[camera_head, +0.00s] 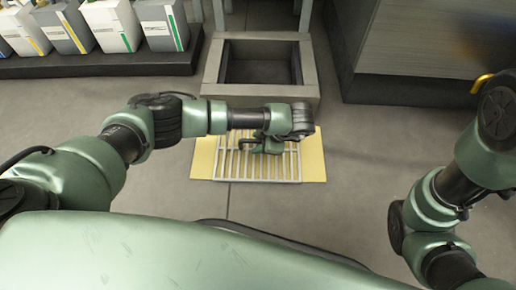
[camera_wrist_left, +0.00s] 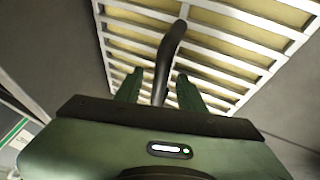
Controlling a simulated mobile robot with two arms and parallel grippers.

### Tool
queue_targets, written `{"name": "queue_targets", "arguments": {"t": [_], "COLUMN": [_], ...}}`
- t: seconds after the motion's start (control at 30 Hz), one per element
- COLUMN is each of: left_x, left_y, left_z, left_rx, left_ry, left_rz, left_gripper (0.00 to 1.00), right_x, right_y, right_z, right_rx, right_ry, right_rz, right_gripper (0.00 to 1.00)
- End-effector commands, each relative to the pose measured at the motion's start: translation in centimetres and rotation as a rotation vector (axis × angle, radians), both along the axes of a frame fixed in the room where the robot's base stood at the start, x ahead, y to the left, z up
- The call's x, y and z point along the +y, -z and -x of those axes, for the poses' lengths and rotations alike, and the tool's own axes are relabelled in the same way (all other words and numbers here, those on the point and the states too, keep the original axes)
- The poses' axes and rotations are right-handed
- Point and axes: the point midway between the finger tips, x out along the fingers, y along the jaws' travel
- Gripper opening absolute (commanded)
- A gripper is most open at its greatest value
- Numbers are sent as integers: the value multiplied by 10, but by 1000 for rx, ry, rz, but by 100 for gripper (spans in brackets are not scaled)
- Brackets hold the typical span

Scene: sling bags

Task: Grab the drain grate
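The drain grate (camera_head: 228,165) is a pale, slatted metal frame lying flat on a yellow sheet (camera_head: 312,160) in front of a square floor pit. My left gripper (camera_head: 268,149) is over the middle of the grate, pointing down. In the left wrist view its two green fingers (camera_wrist_left: 158,90) are apart, with the grate (camera_wrist_left: 215,65) behind them. Whether the fingertips touch the grate is unclear. My right arm shows at the right, its gripper out of view.
The open pit (camera_head: 260,66) has a raised grey rim behind the grate. A large grey cabinet (camera_head: 425,40) stands at the back right. A yellow bent piece (camera_head: 482,83) shows at the right edge.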

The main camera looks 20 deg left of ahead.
Motion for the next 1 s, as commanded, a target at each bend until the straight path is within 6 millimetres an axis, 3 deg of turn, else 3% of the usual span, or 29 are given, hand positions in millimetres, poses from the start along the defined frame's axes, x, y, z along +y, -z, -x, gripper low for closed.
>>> {"name": "queue_targets", "arguments": {"t": [0.1, 0.23, 1.0], "left_x": [0, 0, 0], "left_y": [1, 1, 2], "left_z": [0, 0, 1], "left_rx": [0, 0, 3], "left_ry": [0, 0, 1], "left_rz": [0, 0, -1], "left_gripper": [37, 1, 0], "right_x": [0, 0, 0], "right_y": [0, 0, 0], "right_z": [0, 0, 0], "right_rx": [0, 0, 0], "right_ry": [0, 0, 1], "right_rz": [0, 0, 0], "right_gripper": [36, 36, 36]}}
